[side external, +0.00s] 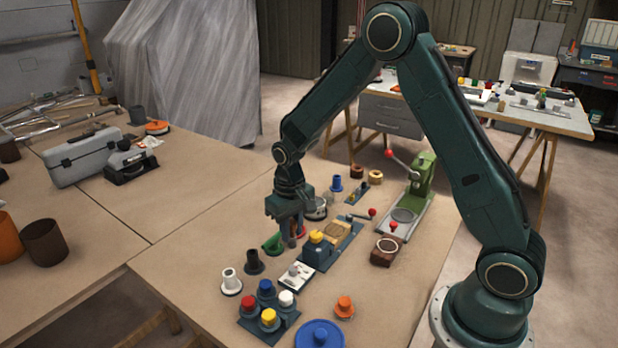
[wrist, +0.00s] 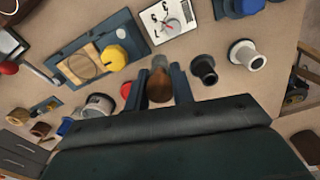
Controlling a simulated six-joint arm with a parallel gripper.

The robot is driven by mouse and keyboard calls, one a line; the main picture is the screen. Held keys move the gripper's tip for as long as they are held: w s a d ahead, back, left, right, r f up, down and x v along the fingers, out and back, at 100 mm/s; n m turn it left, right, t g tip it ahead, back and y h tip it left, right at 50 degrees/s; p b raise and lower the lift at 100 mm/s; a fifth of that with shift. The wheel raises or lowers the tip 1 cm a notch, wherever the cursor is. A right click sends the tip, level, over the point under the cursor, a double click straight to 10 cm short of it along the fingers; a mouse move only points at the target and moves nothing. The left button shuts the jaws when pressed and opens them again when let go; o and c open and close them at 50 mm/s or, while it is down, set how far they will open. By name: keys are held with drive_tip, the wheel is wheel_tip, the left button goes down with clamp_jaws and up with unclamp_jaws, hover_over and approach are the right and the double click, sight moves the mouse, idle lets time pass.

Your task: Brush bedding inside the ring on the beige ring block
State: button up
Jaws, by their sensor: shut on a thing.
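My gripper (wrist: 161,88) is shut on a brown rounded thing (wrist: 160,86), seemingly the brush's handle; its bristle end is not clear. In the side view my gripper (side external: 290,228) points down, low over the table beside a green cup (side external: 272,244). The beige ring block (side external: 337,230) lies in a blue-grey fixture (side external: 345,244), to the right of my gripper. In the wrist view the beige block (wrist: 76,72) shows a dark ring outline, left of my gripper. A yellow knob (wrist: 113,58) stands on the same fixture. I cannot make out bedding inside the ring.
A white dial instrument (side external: 296,277), a black cup (side external: 254,262) and a white cup (side external: 231,282) stand nearby. A rack with coloured caps (side external: 268,312) is at the front. A dark block with a ring (side external: 386,250) and a green lever press (side external: 420,185) stand right.

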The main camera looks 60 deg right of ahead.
drive_tip(key=shift+s+a+f+n, duration=0.2)
drive_tip(key=shift+s+a+n, duration=1)
drive_tip(key=shift+a, duration=0.25)
wheel_tip(320, 180, up, 10)
drive_tip(key=r, duration=0.1)
drive_tip(key=s+d, duration=0.2)
drive_tip(key=d, duration=1.2)
drive_tip(key=shift+w+f, duration=0.1)
drive_tip(key=shift+f, duration=2.8)
drive_tip(key=shift+f, duration=0.1)
